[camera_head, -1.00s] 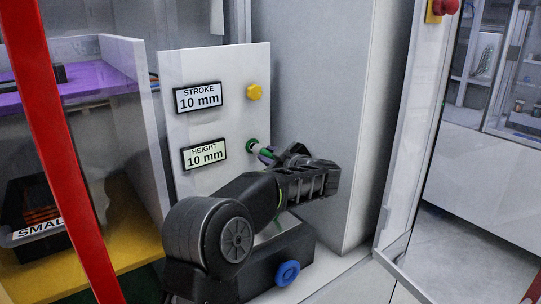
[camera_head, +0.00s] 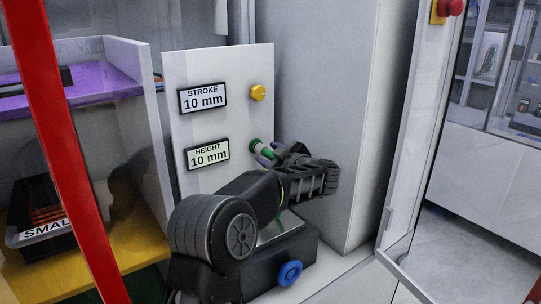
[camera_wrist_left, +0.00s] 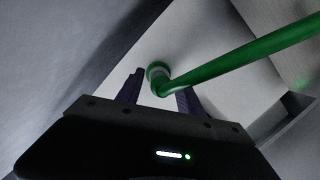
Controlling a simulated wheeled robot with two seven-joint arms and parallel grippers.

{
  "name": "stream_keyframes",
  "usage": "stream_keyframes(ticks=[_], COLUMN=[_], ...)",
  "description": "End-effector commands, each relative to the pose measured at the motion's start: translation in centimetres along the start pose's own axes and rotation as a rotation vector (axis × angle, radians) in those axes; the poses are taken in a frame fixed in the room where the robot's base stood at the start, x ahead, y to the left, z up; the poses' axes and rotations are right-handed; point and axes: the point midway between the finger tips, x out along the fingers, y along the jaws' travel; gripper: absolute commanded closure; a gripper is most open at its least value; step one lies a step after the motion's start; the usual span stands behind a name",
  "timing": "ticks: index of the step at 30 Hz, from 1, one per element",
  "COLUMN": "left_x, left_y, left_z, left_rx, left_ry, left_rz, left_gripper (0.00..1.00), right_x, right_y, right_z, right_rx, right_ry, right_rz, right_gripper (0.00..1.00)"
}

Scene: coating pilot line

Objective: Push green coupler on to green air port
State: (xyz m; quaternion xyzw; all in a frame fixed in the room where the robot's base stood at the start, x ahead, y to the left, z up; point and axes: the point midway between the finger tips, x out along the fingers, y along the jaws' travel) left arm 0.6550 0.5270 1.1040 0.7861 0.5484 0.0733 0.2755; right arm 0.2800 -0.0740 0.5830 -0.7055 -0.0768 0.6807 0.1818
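The green coupler (camera_head: 264,149) is a short white and green piece on the front of the white panel (camera_head: 222,122). It sits at the green air port (camera_head: 255,143), with no clear gap between them; how firmly it is seated cannot be told. In the left wrist view, a green hose (camera_wrist_left: 240,56) runs to the coupler (camera_wrist_left: 157,70). My left gripper (camera_head: 270,153) is at the coupler. Its two purple fingers, seen in the left wrist view (camera_wrist_left: 160,88), stand apart on either side, with gaps showing beside the coupler. My right gripper is out of view.
A yellow knob (camera_head: 258,92) sits above the port. STROKE (camera_head: 203,97) and HEIGHT (camera_head: 207,154) displays both read 10 mm. A black box with a blue knob (camera_head: 289,273) is below my arm. A red post (camera_head: 62,150) stands left, a clear door (camera_head: 425,130) right.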

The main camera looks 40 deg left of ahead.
Motion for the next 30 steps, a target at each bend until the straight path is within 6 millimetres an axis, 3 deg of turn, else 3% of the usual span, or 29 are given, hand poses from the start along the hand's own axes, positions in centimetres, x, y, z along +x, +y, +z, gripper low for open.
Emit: stream_keyframes(ticks=[11,24,30], left_x=[-0.4,-6.6,-7.8], left_y=[0.0,0.0,0.0], left_z=[0.2,0.1,0.1], left_rx=[0.0,0.0,0.0], left_ry=[-0.003,-0.002,-0.001], left_rz=[0.001,0.002,-0.001], left_gripper=[0.52,0.52,0.52], right_x=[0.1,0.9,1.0], right_y=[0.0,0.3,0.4], right_z=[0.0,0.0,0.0], right_rx=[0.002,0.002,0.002], right_ry=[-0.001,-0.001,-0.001], right_rz=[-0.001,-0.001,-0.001], right_gripper=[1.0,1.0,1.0])
